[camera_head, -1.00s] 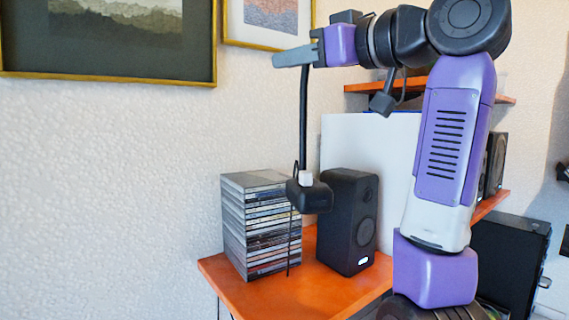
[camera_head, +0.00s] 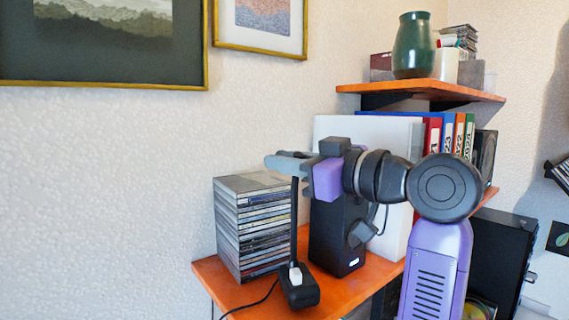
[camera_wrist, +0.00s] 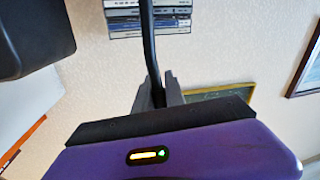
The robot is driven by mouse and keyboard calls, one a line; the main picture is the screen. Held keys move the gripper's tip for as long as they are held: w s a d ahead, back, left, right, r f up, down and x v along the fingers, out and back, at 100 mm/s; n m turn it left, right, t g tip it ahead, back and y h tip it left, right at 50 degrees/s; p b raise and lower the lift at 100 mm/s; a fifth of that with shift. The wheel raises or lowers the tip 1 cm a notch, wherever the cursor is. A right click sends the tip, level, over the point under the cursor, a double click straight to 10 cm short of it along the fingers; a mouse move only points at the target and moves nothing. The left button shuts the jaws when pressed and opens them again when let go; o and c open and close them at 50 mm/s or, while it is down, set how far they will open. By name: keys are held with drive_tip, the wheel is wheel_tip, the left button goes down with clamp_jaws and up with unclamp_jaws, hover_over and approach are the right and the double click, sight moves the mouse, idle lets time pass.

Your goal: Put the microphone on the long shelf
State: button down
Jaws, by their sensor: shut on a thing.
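The microphone (camera_head: 294,222) is black, with a thin upright stem and a dark base (camera_head: 299,292) with a white switch. My gripper (camera_head: 287,165) is shut on the upper stem, and the stem also shows between the fingers in the wrist view (camera_wrist: 149,45). The long shelf, an orange lower board (camera_head: 345,291), runs back to the right behind my arm. The microphone base appears low at the shelf's front part, between the disc stack and the speaker in the picture. I cannot tell whether it touches the board. Its cable trails left past the shelf edge.
A tall stack of disc cases (camera_head: 252,228) stands left on the shelf. A black speaker (camera_head: 335,240) stands right, partly behind my gripper. A white panel (camera_head: 400,140) and binders (camera_head: 450,133) stand behind. A shorter upper shelf (camera_head: 420,90) holds a green vase (camera_head: 412,46).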

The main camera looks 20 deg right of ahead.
drive_tip(key=shift+f, duration=0.5)
drive_tip(key=c, duration=1.4)
unclamp_jaws()
drive_tip(key=b+v, duration=0.3)
drive_tip(key=v, duration=0.9)
